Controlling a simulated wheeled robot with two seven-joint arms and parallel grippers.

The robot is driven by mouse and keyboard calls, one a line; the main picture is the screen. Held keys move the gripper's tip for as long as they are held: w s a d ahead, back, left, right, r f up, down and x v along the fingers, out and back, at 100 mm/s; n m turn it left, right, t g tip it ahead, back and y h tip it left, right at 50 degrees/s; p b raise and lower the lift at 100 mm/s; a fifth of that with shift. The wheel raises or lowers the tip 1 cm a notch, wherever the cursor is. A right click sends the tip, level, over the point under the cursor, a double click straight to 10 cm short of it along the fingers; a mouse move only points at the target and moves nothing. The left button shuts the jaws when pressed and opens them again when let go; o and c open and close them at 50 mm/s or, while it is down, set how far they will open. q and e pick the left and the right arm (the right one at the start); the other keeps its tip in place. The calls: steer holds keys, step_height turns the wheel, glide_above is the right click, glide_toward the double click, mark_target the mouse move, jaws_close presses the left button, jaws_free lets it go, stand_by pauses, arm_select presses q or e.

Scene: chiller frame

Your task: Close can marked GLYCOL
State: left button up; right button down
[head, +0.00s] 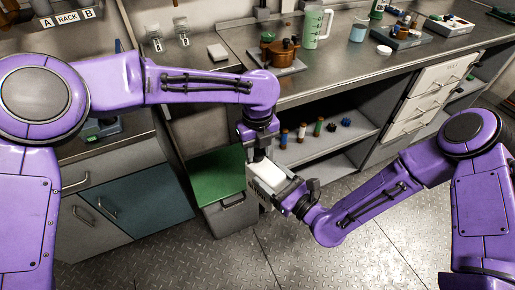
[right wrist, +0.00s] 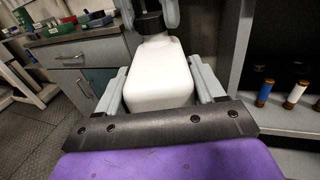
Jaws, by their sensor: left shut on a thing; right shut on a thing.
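A white can (head: 268,175) is held up in front of the workbench in the head view; no GLYCOL marking is readable. In the right wrist view the white can (right wrist: 158,80) has a black cap (right wrist: 149,24) at its neck. My right gripper (right wrist: 160,88) is shut on the can's body, a finger on each side. My left gripper (head: 259,156) is above the can and shut on the cap; its fingers show at the top of the right wrist view. How tightly the cap sits on the neck cannot be told.
A bin with a green top (head: 216,178) stands just left of the can. Behind it, a low shelf (head: 312,146) holds several small bottles. The bench above carries a copper pot (head: 284,50) and a green jug (head: 316,28). The floor in front is clear.

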arm_select(q)
steer(key=o, duration=1.2)
steer(key=shift+o, duration=0.2)
steer(key=shift+r, duration=0.15)
step_height(320, 180, up, 12)
steer(key=shift+w+a+f, duration=0.1)
steer(key=shift+f, duration=0.1)
